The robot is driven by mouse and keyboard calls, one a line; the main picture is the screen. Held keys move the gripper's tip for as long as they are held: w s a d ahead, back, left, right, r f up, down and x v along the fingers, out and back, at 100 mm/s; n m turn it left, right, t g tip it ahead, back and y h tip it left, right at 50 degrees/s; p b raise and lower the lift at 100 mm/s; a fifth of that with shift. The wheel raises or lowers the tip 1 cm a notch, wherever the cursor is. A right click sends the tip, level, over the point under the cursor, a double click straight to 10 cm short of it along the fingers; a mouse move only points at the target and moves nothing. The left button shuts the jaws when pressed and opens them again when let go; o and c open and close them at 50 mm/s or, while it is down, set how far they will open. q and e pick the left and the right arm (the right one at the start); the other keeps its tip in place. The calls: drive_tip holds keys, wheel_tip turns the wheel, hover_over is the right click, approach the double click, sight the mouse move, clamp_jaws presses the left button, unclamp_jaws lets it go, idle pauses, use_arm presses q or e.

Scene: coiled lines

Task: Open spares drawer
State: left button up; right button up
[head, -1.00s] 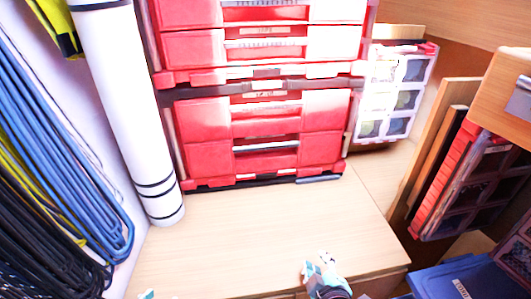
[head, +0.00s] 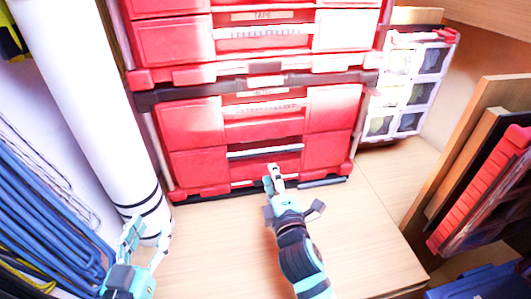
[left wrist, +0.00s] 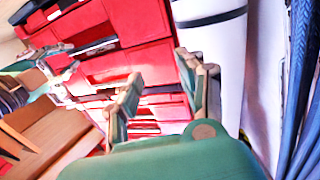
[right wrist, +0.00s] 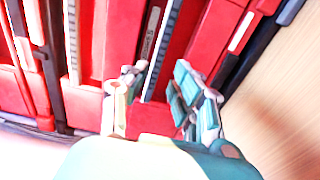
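Red drawer units are stacked against the wall, and all visible drawers look shut. One upper drawer reads TAPE; I cannot surely read which is labelled spares. The lowest red drawer (head: 200,165) has a recessed grip with a pale strip (head: 265,151). My right gripper (head: 273,178) is open and empty, just in front of this drawer's lower middle. In the right wrist view its fingers (right wrist: 158,100) stand apart before the red front, with a labelled strip (right wrist: 152,40) beyond them; contact is not clear. My left gripper (head: 145,243) is open and empty, near the white roll.
A white roll (head: 85,110) with black bands stands left of the drawers. Blue coiled lines (head: 50,200) hang further left. A clear-fronted organiser (head: 408,85) stands right of the drawers. The wooden worktop (head: 370,240) is clear. Boards (head: 465,150) lean at the right.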

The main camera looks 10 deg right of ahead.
sight(266, 153)
drive_tip(key=w+b, duration=0.1)
drive_tip(key=w, duration=0.8)
drive_tip(key=shift+b, duration=0.4)
use_arm(q)
wheel_tip(266, 153, up, 9)
drive_tip(key=s+t+h, duration=0.2)
drive_tip(key=t, duration=0.3)
drive_tip(key=shift+d+f+t, duration=0.2)
drive_tip(key=shift+d+t, duration=0.1)
drive_tip(key=shift+d, duration=0.05)
use_arm(e)
drive_tip(key=shift+w, duration=0.35)
clamp_jaws()
